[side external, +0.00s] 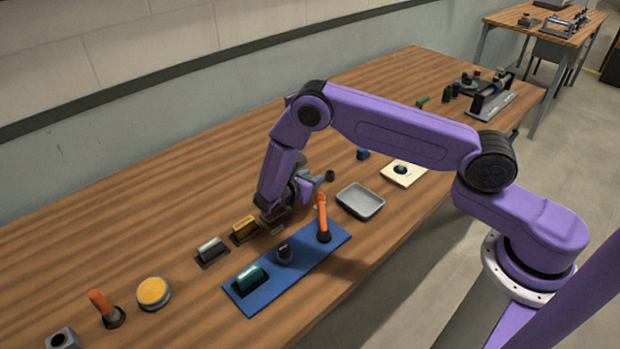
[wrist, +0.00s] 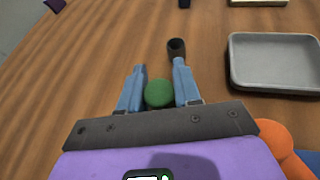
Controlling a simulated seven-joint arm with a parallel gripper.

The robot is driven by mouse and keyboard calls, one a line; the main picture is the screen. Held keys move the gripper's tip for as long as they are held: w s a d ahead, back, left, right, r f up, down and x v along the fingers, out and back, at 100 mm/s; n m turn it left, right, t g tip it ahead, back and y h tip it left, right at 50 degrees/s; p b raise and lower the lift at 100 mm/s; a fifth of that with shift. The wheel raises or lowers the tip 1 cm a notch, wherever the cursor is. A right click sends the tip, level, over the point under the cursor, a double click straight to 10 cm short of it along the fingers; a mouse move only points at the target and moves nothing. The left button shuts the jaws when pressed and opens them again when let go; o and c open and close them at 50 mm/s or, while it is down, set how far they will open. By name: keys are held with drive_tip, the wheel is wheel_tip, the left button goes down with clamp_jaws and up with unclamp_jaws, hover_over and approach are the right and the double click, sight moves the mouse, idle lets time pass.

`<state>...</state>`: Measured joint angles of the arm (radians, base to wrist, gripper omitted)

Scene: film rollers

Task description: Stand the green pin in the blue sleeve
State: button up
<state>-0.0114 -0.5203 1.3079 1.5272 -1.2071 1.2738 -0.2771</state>
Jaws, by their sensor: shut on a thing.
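My gripper (wrist: 159,92) is shut on the green pin (wrist: 159,94), whose round green end shows between the two blue fingers in the wrist view. In the side view my gripper (side external: 300,192) is low over the table, and the pin is not clearly visible there. A small dark blue piece (side external: 362,154) stands behind the tray, apart from my gripper, and looks like the blue sleeve; its opening cannot be made out. A dark round-ended piece (wrist: 176,48) is just beyond the fingertips in the wrist view, also seen in the side view (side external: 330,175).
A grey tray (side external: 360,201) and a cream plate (side external: 403,174) lie to the right. A blue board (side external: 262,303) with an orange upright handle (side external: 322,215) is close in front. Yellow (side external: 244,228) and silver (side external: 211,250) rollers sit to the left.

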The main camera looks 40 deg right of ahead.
drive_tip(key=shift+f, duration=0.1)
drive_tip(key=o, duration=1.5)
drive_tip(key=shift+r, duration=3.5)
drive_tip(key=shift+r, duration=0.1)
drive_tip(key=shift+s+a+r, duration=0.15)
drive_tip(key=shift+r, duration=0.15)
drive_tip(key=s+a+r+m+g+y, duration=0.25)
drive_tip(key=s+r+m+y, duration=0.3)
drive_tip(key=s+r, duration=0.65)
drive_tip(key=s+r+m+y, duration=0.1)
drive_tip(key=s+y, duration=0.1)
drive_tip(key=s, duration=0.6)
drive_tip(key=s+r+y, duration=0.1)
drive_tip(key=s+y, duration=0.2)
drive_tip(key=s, duration=0.4)
drive_tip(key=s+r+m+g+y, duration=0.1)
drive_tip(key=s+y, duration=0.2)
drive_tip(key=s, duration=0.5)
drive_tip(key=shift+s+m, duration=0.35)
